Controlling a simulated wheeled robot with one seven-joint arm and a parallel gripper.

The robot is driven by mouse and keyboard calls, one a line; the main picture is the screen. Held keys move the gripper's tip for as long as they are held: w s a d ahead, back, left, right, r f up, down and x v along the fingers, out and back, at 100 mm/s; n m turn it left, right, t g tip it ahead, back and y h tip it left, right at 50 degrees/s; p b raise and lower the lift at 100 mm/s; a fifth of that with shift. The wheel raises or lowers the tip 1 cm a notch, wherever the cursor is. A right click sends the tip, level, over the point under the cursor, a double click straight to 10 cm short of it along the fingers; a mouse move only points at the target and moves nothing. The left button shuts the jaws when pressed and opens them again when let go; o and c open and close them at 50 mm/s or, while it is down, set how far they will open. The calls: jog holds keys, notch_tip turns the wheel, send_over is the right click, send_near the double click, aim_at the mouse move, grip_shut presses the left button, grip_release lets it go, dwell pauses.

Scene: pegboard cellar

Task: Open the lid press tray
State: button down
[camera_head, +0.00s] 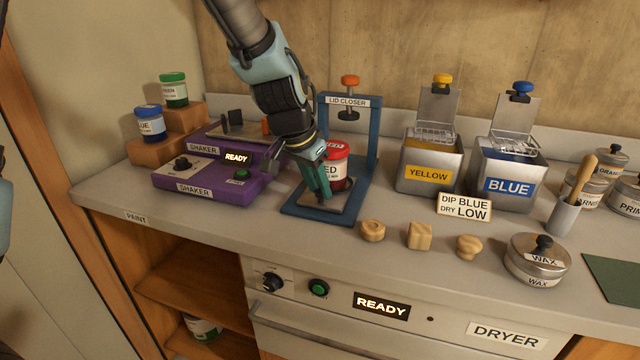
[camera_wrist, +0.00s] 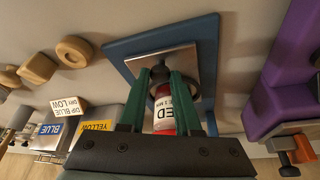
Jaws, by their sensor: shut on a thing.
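The blue lid closer (camera_head: 372,135) stands on the counter, with a flat blue base and an orange-topped screw above. Its metal tray plate (camera_head: 343,199) lies on the base and also shows in the wrist view (camera_wrist: 141,63). A red-lidded jar (camera_head: 338,168) labelled RED stands upright over the plate, partly hidden by my fingers. My gripper (camera_head: 324,192) reaches down at the front left of the jar. In the wrist view its green fingers are shut on a small dark knob (camera_wrist: 159,73) at the plate. The knob is hidden in the head view.
A purple shaker (camera_head: 208,187) stands close on the left. Yellow (camera_head: 429,176) and blue (camera_head: 507,187) paint tins are on the right. Several wooden knobs (camera_head: 420,235) lie front right, near a wax tin (camera_head: 537,262). Bare counter lies in front of the base.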

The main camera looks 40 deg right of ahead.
jog(key=c, duration=0.6)
grip_release()
jog(key=shift+r, duration=0.15)
jog(key=b+v, duration=0.1)
jog(key=v, duration=0.9)
jog(key=shift+r, duration=0.25)
jog(key=w+a+f+n+y, duration=0.1)
jog(key=w+a+f+n, duration=0.15)
jog(key=a, duration=0.35)
jog(key=w+a+f+n+t+y, duration=0.1)
jog(key=w+a+n, duration=0.1)
jog(key=w+a, duration=0.35)
jog(key=w+a+f+n, duration=0.2)
jog(key=a+n, duration=0.1)
jog(key=a, duration=0.4)
jog(key=a+f+n, duration=0.2)
jog(key=a, duration=0.5)
jog(key=s+a+f+n+y, duration=0.1)
jog(key=a+f+n, duration=0.1)
jog(key=a, duration=0.5)
jog(key=s+a+f+n+y, duration=0.1)
jog(key=a+n, duration=0.2)
jog(key=a, duration=0.4)
jog(key=shift+s+a+f, duration=0.1)
jog(key=shift+s+f, duration=0.05)
jog(key=shift+f, duration=0.25)
